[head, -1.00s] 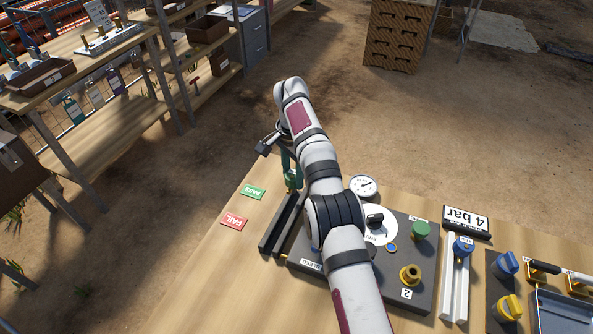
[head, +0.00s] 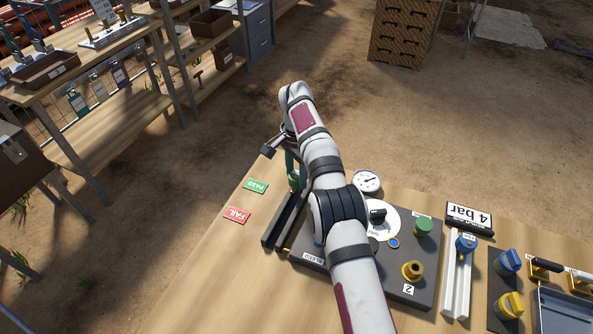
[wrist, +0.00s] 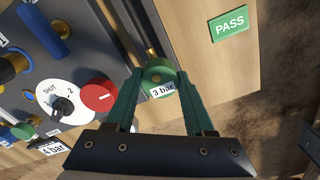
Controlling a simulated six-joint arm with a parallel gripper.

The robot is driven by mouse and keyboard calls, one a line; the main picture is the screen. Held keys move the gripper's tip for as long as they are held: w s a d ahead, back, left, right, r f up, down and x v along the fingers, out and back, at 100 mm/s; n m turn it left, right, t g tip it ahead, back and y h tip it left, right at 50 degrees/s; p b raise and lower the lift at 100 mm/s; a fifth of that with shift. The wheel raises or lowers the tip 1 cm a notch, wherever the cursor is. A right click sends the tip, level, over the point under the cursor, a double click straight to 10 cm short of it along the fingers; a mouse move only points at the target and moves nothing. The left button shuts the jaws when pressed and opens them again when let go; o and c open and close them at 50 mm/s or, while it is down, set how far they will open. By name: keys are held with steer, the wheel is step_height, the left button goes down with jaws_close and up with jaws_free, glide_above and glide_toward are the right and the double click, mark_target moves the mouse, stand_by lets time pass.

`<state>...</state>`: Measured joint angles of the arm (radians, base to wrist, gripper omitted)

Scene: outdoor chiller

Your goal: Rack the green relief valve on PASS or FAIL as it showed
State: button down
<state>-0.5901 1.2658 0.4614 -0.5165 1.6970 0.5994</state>
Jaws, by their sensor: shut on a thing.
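My gripper (wrist: 160,84) is shut on the green relief valve (wrist: 158,68), which bears a "3 bar" tag. In the head view my gripper (head: 291,164) holds the valve (head: 294,182) at the far end of the black rack rails (head: 281,222). In the wrist view its brass end lies in line with the gap between the rails (wrist: 133,18); I cannot tell if it touches them. The green PASS label (head: 256,187) and red FAIL label (head: 237,215) lie on the bench left of the rails. PASS (wrist: 229,24) also shows in the wrist view.
Right of the rails is a dark test panel with a gauge (head: 368,181), a green knob (head: 423,226) and a brass port (head: 413,271). A "4 bar" sign (head: 468,217) and blue and yellow valves stand further right. The bench around the labels is clear.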

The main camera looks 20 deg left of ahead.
mark_target(296, 175)
steer(key=shift+f, duration=0.75)
steer(key=shift+f, duration=0.15)
steer(key=shift+f, duration=0.75)
steer(key=shift+f, duration=0.15)
steer(key=shift+c, duration=1)
jaws_free()
steer(key=shift+o, duration=0.4)
